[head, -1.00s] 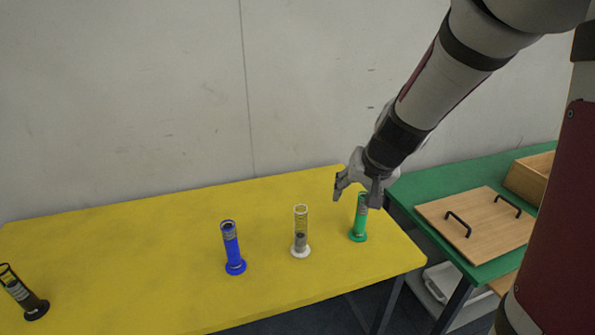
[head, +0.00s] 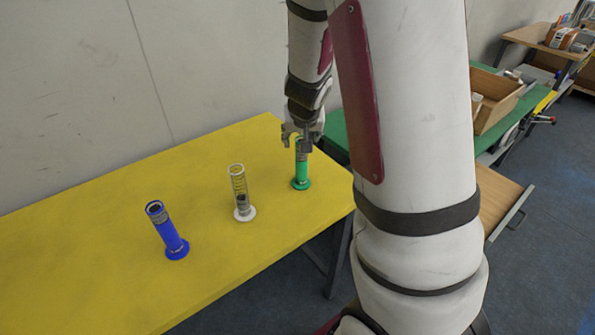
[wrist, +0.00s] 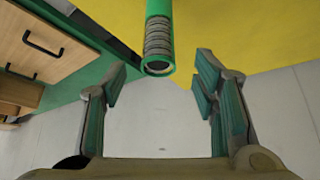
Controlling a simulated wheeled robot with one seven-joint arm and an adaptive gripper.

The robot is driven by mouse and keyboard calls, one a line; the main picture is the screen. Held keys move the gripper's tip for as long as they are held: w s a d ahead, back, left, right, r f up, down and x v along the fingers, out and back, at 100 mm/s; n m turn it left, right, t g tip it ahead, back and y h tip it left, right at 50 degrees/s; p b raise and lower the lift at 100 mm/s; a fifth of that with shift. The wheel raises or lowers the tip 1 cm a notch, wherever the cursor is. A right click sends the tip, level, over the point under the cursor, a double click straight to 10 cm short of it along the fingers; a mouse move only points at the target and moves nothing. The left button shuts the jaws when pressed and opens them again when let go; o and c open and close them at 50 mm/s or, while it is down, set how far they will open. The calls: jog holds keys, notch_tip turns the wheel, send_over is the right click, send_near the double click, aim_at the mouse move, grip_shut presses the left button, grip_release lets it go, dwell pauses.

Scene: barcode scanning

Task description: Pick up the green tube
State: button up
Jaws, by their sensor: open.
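The green tube (head: 301,172) stands upright on its round base on the yellow table (head: 110,200), near the right end. In the wrist view the green tube (wrist: 158,40) shows its open rim just beyond my fingertips, roughly midway between them, with a ribbed grey part inside. My gripper (head: 302,140) is at the tube's upper end in the head view, partly covering its top. In the wrist view my gripper (wrist: 160,85) is open and empty, one finger on each side. The fingers do not appear to touch the tube.
A clear tube with a white base (head: 241,200) stands left of the green tube, and a blue tube (head: 168,232) stands farther left. A green table (head: 335,128) adjoins on the right, with a wooden box (head: 497,100). The table's back left area is clear.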

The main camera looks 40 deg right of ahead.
aim_at(301, 163)
jog(key=b+x, duration=0.3)
jog(key=x, duration=0.3)
jog(key=shift+s+f, duration=0.1)
jog(key=shift+s, duration=0.1)
grip_shut()
